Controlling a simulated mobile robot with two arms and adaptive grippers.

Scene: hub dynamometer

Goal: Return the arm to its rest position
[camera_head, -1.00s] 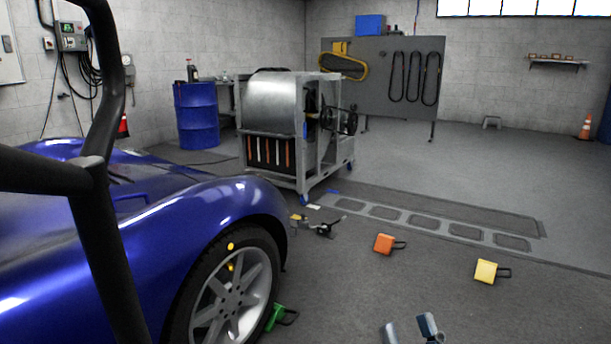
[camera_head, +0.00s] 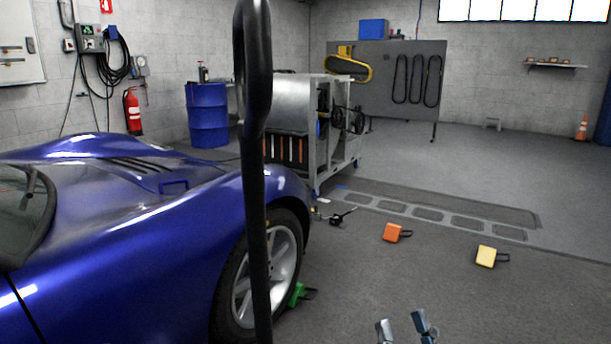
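My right gripper (camera_head: 404,327) shows only as two grey-blue fingertips at the bottom edge, right of centre. The tips stand apart with nothing between them; the rest of the arm is below the frame. The fingertips appear over the bare floor, nearer to me than the orange block (camera_head: 391,232) and the yellow block (camera_head: 485,256). My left gripper is not in view.
A blue car (camera_head: 120,245) fills the left, with a green chock (camera_head: 297,293) by its wheel. A metal wheeled cabinet (camera_head: 287,100) stands behind. A dark bar close to the camera crosses the view; I cannot tell what it belongs to. Floor at right is mostly clear.

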